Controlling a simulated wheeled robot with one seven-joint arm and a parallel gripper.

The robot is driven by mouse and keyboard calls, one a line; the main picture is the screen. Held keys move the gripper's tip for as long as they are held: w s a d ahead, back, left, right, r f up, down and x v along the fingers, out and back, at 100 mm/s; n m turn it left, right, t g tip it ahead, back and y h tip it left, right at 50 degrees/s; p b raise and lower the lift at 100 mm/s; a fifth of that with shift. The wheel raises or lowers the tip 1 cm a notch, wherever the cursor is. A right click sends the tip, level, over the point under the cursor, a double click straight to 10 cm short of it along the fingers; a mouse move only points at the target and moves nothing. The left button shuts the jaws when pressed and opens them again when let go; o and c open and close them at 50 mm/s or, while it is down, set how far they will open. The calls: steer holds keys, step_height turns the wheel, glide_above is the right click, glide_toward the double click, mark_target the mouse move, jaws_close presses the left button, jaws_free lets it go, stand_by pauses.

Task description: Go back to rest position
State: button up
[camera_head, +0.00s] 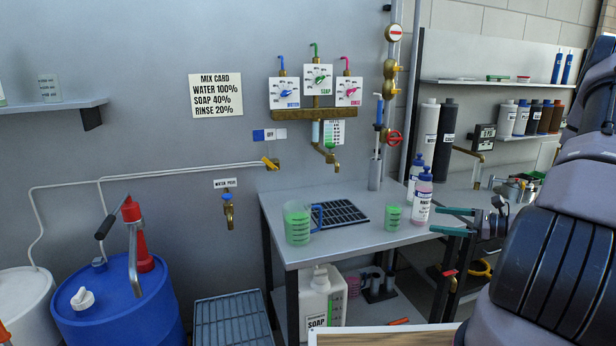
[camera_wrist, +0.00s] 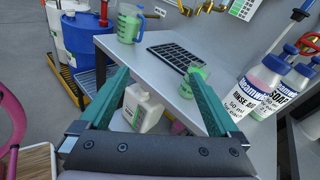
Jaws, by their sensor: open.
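My gripper (camera_head: 455,221) is at the right edge of the metal table in the head view, with its green fingers apart and nothing between them. In the wrist view my gripper (camera_wrist: 165,88) is open too, in front of the table. A jug with green liquid (camera_head: 298,224) and a blue handle stands at the table's left front; it also shows in the wrist view (camera_wrist: 129,25). A small beaker with green liquid (camera_head: 392,215) stands near the black drain grid (camera_head: 341,213). A rinse bottle with pink liquid (camera_head: 422,198) stands left of my gripper.
The metal table (camera_head: 350,243) has a white soap jug (camera_head: 321,300) beneath it. A blue drum (camera_head: 118,312) stands at the left. Wall taps and dosing dials (camera_head: 318,79) are above the table. Bottles line the shelf (camera_head: 500,82) at the right.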

steer(key=s+a+r+n+g+h, duration=0.2)
steer(key=s+a+r+n+g, duration=0.3)
steer(key=r, duration=0.3)
steer(key=s+a+r+n+g+h, duration=0.3)
steer(key=a+r+n, duration=0.3)
steer(key=r, duration=0.3)
steer(key=s+a+r+n+t+h, duration=0.2)
steer(key=s+r+n+t+h, duration=0.4)
steer(key=s+r, duration=0.6)
step_height(320, 180, up, 4)
steer(key=shift+s+a+f+n, duration=0.25)
steer(key=shift+s+n, duration=0.15)
steer(key=shift+n, duration=0.1)
